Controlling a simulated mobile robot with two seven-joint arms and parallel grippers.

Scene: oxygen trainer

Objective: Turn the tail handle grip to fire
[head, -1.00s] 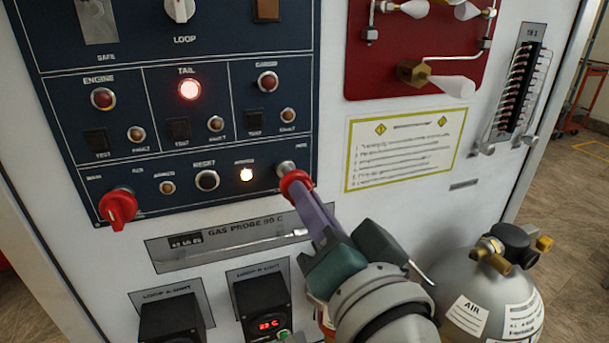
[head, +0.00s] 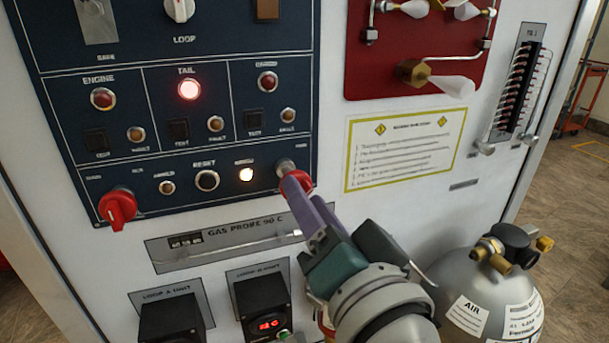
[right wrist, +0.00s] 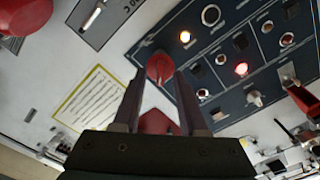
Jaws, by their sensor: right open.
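A red handle grip (head: 296,182) sits on a grey shaft at the lower right of the dark blue panel. My right gripper (head: 305,205) reaches it from the lower right. In the right wrist view, the red grip (right wrist: 160,68) shows between the tips of my open right gripper (right wrist: 158,80); contact cannot be told. The fingers hide part of the grip in the head view. A second red handle (head: 117,207) is at the panel's lower left. I cannot read which of them is the tail handle. The TAIL lamp (head: 189,89) glows red. My left gripper is not in view.
An amber lamp (head: 246,174) is lit just left of the right handle. The gas probe (head: 240,236) with its bar handle lies below it. A grey air cylinder (head: 485,285) stands at the lower right. A yellow-edged instruction card (head: 405,150) is to the right.

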